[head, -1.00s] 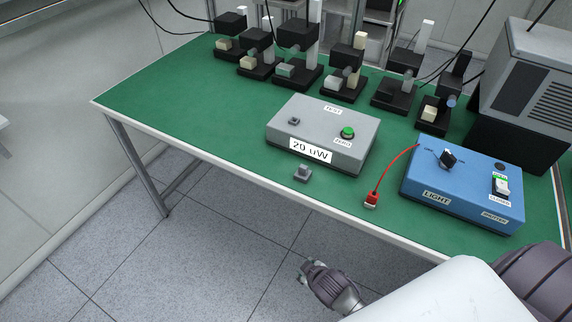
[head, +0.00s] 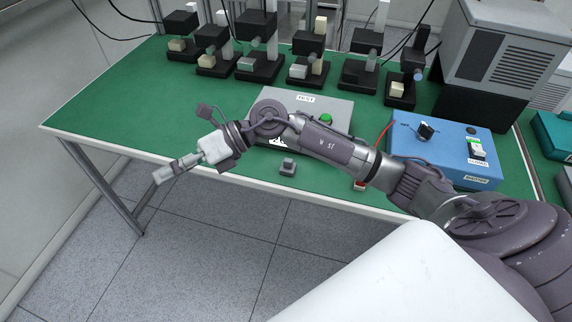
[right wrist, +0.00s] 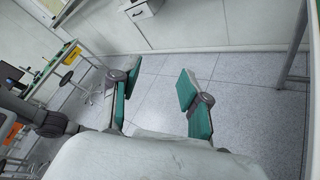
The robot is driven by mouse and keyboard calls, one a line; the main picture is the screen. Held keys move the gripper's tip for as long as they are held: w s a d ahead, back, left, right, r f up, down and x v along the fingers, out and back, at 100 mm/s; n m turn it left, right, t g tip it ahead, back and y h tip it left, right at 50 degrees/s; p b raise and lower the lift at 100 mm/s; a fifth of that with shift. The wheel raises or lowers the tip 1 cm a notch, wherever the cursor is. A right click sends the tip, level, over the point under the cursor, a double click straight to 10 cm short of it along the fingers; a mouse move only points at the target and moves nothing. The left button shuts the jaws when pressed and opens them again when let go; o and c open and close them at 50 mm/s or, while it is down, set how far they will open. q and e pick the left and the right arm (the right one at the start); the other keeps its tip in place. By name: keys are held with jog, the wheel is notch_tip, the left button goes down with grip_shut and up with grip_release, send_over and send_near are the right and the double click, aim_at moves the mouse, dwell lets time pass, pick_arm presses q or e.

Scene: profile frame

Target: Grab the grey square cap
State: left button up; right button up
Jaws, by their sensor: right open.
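The grey square cap (head: 288,167) sits on the green bench top (head: 110,107) near its front edge, just in front of the grey test box (head: 340,108). My right gripper (head: 165,175) is to the left of the cap, over the front edge of the bench, pointing left and away from it. In the right wrist view the right gripper (right wrist: 155,95) is open and empty, with floor and a wall beyond its green-padded fingers. The cap does not show in the right wrist view. My right forearm hides much of the test box. My left gripper is not in view.
Several black optical mounts (head: 258,65) line the back of the bench. The left part of the bench is clear.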

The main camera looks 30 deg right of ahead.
jog(key=w+d+f+n+g+h, duration=0.1)
jog(key=d+f+n+h, duration=0.1)
jog(key=d+f+h, duration=0.3)
jog(key=r+g+h, duration=0.1)
jog(key=g+h, duration=0.1)
jog(key=h, duration=0.8)
send_over(288, 160)
jog(key=shift+m, duration=0.3)
notch_tip(288, 160, down, 8)
jog(key=shift+r+p, duration=0.25)
jog(key=shift+p, duration=0.8)
notch_tip(288, 160, down, 5)
jog(key=shift+r+p, duration=0.1)
jog(key=shift+p, duration=1.15)
jog(key=shift+f, duration=0.25)
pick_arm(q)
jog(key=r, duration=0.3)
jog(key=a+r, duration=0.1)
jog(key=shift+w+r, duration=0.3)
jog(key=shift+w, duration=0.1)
pick_arm(e)
grip_shut()
